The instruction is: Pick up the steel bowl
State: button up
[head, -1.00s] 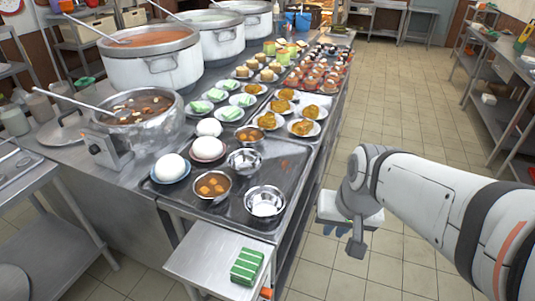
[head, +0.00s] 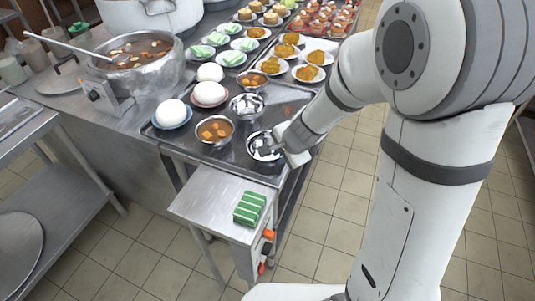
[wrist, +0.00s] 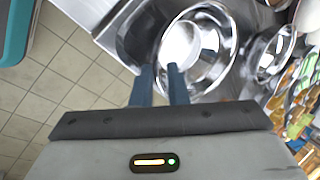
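The nearest empty steel bowl (head: 256,139) stands at the front right corner of the dark tray, partly hidden by my gripper (head: 268,151). In the wrist view the bowl (wrist: 213,68) is large and upright at the top centre. My gripper (wrist: 160,70) is open, with a gap between its two blue fingers. The fingertips are at the bowl's near rim, one on each side of it in the picture; I cannot tell whether they touch. A second empty steel bowl (head: 247,106) stands just behind, and it also shows in the wrist view (wrist: 270,58).
A bowl of orange soup (head: 215,131) is left of the nearest bowl. White domes on plates (head: 172,112) and a pot with a ladle (head: 140,62) are further left. A side table (head: 205,190) holds a green striped block (head: 249,208). The floor at right is free.

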jog(key=b+x, duration=0.1)
jog(key=x, duration=0.2)
jog(key=shift+w+f, duration=0.15)
jog(key=shift+f, duration=0.25)
jog(key=shift+c, duration=0.5)
grip_shut()
jog(key=shift+r, duration=0.1)
